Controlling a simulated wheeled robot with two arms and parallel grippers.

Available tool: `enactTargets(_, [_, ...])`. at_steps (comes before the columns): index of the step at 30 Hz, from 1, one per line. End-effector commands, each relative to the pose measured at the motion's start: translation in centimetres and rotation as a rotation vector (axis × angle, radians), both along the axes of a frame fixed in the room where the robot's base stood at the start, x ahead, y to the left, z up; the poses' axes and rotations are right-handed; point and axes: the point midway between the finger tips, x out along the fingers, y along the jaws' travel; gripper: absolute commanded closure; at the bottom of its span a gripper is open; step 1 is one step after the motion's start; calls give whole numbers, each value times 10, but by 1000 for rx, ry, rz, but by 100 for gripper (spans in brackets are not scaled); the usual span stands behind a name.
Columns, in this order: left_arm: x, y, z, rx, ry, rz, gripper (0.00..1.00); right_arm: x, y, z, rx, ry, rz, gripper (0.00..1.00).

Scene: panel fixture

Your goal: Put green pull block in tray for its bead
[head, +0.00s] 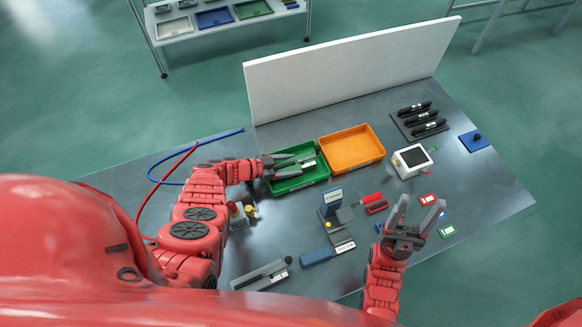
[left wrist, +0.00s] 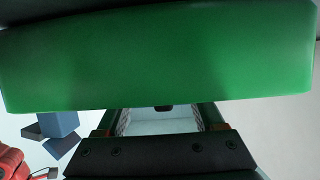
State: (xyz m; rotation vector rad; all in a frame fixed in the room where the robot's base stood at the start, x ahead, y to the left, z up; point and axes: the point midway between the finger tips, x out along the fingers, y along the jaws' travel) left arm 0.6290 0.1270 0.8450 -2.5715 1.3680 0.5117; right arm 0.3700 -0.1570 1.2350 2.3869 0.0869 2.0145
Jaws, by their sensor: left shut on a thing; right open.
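The green tray (head: 283,187) lies flat left of the orange tray (head: 352,151). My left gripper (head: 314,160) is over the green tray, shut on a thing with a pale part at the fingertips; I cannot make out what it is. In the left wrist view a wide green surface (left wrist: 160,58) hides my fingertips; it may be the tray's wall. A small green block (head: 446,231) with a pale face lies right of my right gripper (head: 421,203). My right gripper is open and empty near the table's right front. No bead can be made out.
A white panel (head: 350,70) stands behind the trays. A white box with a dark screen (head: 412,161), a black rack (head: 420,120) and a blue plate (head: 474,141) are at the right. A grey stand with a blue upright (head: 332,202) is mid-table. Red and blue hoses lie at the left.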

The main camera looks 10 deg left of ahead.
Motion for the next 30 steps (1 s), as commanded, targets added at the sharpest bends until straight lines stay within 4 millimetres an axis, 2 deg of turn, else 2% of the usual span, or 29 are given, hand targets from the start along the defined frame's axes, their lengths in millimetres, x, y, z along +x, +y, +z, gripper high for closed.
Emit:
enactTargets(5, [0, 0, 2, -1, -1, 0, 100, 0, 0, 1, 0, 0, 0, 40])
enactTargets(9, [-1, 0, -5, -1, 2, 0, 100, 0, 0, -4, 0, 0, 0, 40])
enactTargets(10, [-1, 0, -3, -1, 3, -1, 25, 0, 0, -2, 0, 0, 0, 40])
enactTargets(14, [-1, 0, -2, -1, 3, -1, 2, 0, 0, -2, 0, 0, 0, 40])
enactTargets(25, [0, 0, 4, -1, 1, -1, 0, 0, 0, 4, 0, 0, 0, 40])
enactTargets(30, [-5, 8, 3, 1, -2, 1, 0, 0, 0, 1, 0, 0, 0, 40])
